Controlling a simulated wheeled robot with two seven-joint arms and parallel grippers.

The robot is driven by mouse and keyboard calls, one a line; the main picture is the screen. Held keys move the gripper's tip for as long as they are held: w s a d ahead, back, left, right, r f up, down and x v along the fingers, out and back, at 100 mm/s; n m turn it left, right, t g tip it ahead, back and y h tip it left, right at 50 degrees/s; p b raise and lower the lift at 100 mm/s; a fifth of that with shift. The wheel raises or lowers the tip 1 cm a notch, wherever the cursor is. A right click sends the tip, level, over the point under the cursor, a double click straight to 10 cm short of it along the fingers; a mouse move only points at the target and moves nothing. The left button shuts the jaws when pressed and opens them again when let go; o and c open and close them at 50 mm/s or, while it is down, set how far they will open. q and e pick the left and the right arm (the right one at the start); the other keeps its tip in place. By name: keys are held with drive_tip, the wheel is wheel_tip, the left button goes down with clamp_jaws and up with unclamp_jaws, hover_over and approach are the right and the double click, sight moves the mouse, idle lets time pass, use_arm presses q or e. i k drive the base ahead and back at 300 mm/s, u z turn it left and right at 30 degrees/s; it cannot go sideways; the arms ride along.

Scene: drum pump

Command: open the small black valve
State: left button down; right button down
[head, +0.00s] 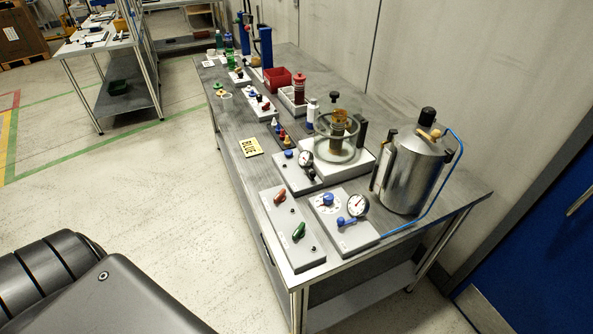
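No part is plainly a small black valve at this distance. A small dark part (309,173) sits below the round gauge (305,158) on a grey panel with a blue knob (289,153); I cannot tell if it is a valve or how it is set. The steel drum (408,178) stands at the table's right end. It has a black cap (427,117) on top, a wooden-coloured part (430,134) below that, and a blue hose (458,152) at its right. Neither of my grippers is in view.
The grey table (450,197) runs along the wall. A front panel has a red handle (280,196) and a green handle (299,231). Beside it, another panel holds a blue valve handle (346,221) and a gauge (358,205). Floor left of the table is clear.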

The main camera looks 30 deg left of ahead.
sight(313, 174)
drive_tip(key=z, duration=1.7)
drive_tip(key=k, duration=1.15)
drive_tip(key=u, duration=1.2)
drive_tip(key=i, duration=0.5)
